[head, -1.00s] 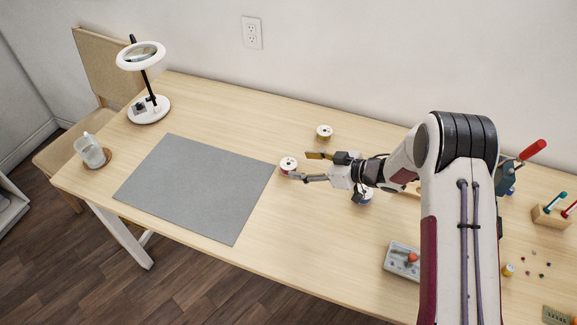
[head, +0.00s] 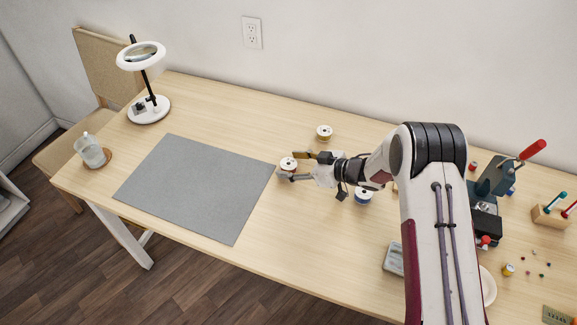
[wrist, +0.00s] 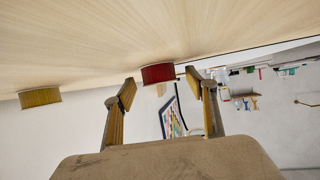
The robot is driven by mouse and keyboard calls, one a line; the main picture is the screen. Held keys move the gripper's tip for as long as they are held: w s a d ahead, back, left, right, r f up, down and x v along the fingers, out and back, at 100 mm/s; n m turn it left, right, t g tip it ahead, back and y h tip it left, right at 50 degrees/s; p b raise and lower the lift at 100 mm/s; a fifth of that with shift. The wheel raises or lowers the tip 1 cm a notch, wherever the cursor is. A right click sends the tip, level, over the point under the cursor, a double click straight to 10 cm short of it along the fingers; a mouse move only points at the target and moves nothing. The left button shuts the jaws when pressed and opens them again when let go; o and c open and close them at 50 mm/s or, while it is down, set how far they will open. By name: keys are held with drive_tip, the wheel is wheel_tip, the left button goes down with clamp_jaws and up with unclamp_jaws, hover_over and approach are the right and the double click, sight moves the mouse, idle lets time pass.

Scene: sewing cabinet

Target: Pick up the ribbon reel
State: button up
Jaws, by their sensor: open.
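A ribbon reel (head: 288,162) with a white top and red ribbon stands upright on the table by the right edge of the grey mat. In the wrist view the red reel (wrist: 158,74) shows between and beyond the fingertips. My gripper (head: 292,167) is low over the table and open, with its fingers on either side of the reel in the head view. I cannot tell whether they touch it. Two more reels stand nearby: a yellow one (head: 324,132) behind and a blue one (head: 363,196) beside my wrist.
The grey mat (head: 195,190) lies flat at left. A magnifier lamp (head: 150,108) and a cup (head: 90,150) stand farther left. At right are a dark device with a red handle (head: 495,180), a wooden rack (head: 550,215) and a small grey box (head: 393,259).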

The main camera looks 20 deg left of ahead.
sight(293, 165)
drive_tip(key=shift+c, duration=0.3)
drive_tip(key=c, duration=1)
drive_tip(key=shift+r, duration=0.15)
drive_tip(key=shift+r, duration=4.9)
